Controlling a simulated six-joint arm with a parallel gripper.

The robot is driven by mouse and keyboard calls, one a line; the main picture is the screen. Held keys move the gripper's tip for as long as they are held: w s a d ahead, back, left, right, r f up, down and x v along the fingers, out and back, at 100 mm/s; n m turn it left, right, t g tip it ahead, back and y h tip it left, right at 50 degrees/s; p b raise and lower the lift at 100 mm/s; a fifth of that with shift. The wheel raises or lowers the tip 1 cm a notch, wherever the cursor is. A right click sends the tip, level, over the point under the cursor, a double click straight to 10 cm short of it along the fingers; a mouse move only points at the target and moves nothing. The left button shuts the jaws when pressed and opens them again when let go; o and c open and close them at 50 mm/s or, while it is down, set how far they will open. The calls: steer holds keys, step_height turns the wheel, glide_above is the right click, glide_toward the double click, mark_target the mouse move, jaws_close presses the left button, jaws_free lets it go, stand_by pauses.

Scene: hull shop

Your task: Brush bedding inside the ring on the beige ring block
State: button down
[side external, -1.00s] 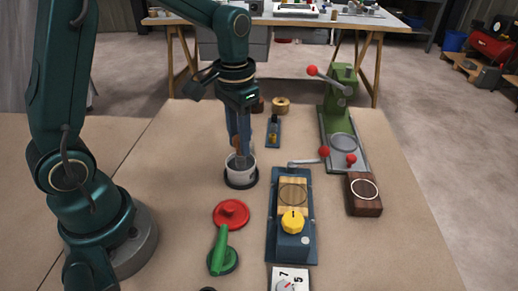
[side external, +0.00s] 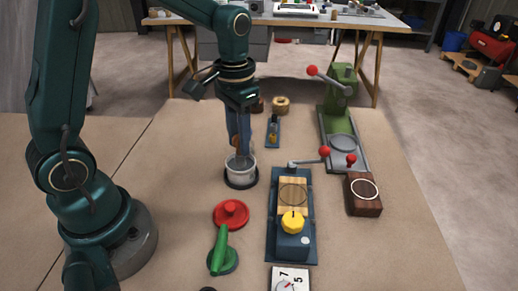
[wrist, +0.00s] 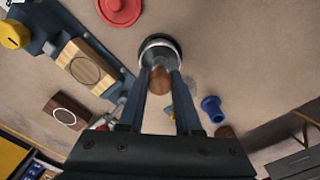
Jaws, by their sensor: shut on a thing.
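The beige ring block (side external: 293,187) sits in a blue fixture with a yellow knob, right of my gripper. Its top bears a thin dark ring, and the block also shows in the wrist view (wrist: 94,60). My gripper (side external: 240,150) points down over a pale pot (side external: 241,178) on a dark base. It is shut on a brush with a brown wooden handle (wrist: 159,80). The brush's lower end is hidden by the fingers and the pot wall; I cannot tell how deep it sits.
The blue fixture (side external: 273,250) has a red-balled lever. A dark brown block (side external: 363,207) with a white ring lies right of it, before a green press (side external: 340,118). A red knob (side external: 231,213) and green handle (side external: 220,245) stand in front of the pot.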

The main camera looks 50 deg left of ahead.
steer(key=shift+r, duration=3.4)
